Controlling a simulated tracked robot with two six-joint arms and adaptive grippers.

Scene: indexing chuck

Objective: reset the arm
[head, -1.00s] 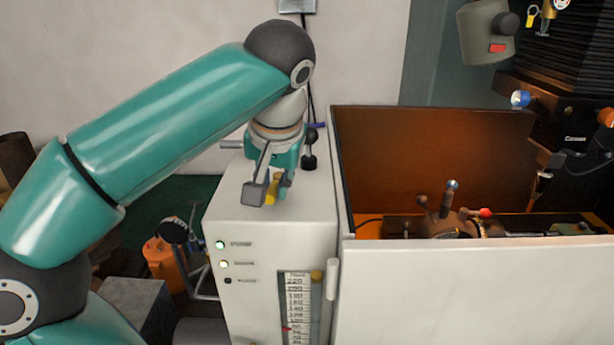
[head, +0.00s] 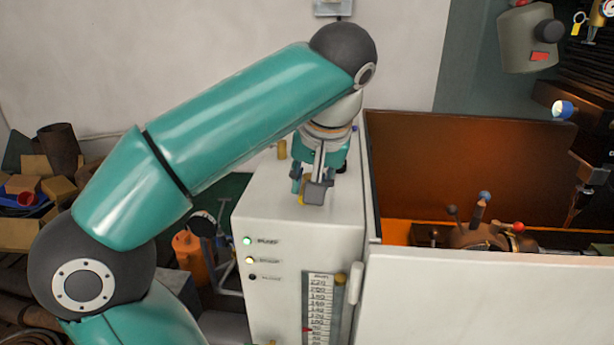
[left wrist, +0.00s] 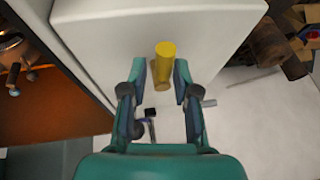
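My left arm comes in from the left in teal and grey. Its left gripper (head: 308,190) points down over the top of a white cabinet (head: 265,200). In the left wrist view the left gripper (left wrist: 160,70) is open, with a clear gap between its fingers. A yellow cylinder (left wrist: 164,62) stands there around the gap, nearer the right-hand finger. I cannot tell whether it touches that finger. In the head view a bit of yellow (head: 301,199) shows low by the fingertips, mostly hidden. My right gripper is not in view.
A machine with an orange-brown tray (head: 470,165) and levers with a blue knob (head: 485,196) and a red knob (head: 518,227) stands to the right. A brass-coloured piece (head: 282,150) is at the cabinet's back left. An orange can (head: 188,255) and clutter lie left.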

